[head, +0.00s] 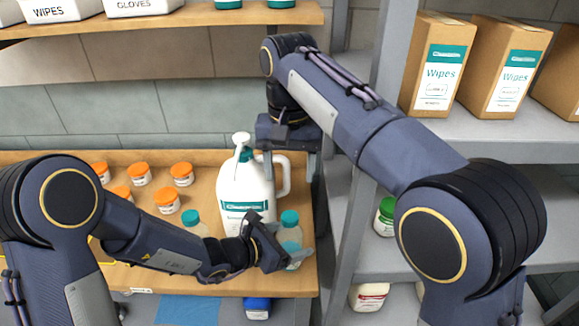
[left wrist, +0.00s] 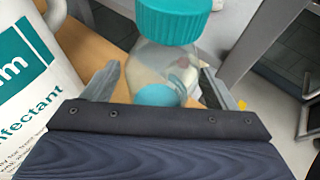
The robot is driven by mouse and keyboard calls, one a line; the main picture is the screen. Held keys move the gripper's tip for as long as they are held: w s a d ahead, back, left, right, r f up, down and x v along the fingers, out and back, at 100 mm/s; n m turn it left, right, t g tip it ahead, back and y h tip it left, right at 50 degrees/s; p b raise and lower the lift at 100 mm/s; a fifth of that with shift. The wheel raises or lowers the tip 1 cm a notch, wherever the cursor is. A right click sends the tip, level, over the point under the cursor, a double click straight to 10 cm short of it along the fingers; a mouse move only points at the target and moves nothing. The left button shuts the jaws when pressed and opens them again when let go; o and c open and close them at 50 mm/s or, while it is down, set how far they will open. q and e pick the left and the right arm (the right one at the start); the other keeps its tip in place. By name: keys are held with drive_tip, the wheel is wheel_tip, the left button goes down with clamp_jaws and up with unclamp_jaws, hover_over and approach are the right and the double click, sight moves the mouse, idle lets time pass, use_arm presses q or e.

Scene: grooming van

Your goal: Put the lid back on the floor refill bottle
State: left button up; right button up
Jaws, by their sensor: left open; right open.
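A clear bottle with a teal lid (head: 290,218) stands at the right end of the wooden counter. It also shows in the left wrist view, its teal lid (left wrist: 172,18) on top. My left gripper (head: 287,246) is open, with one finger on each side of this bottle; I cannot tell whether they touch it. A similar teal-lidded bottle (head: 194,222) stands to the left, partly hidden by my left arm. My right gripper (head: 290,165) is open and points down by the handle of a white jug. I cannot tell which bottle is the floor refill bottle.
The large white pump jug (head: 230,190) stands behind my left gripper; its label reads "disinfectant" in part in the left wrist view (left wrist: 30,85). Several orange-lidded jars (head: 167,202) stand at left. A grey shelf rack (head: 350,215) with a green-lidded jar (head: 386,218) is at right.

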use_arm(q)
drive_tip(key=v, duration=0.7)
drive_tip(key=shift+s+a, duration=0.15)
drive_tip(key=shift+a, duration=0.1)
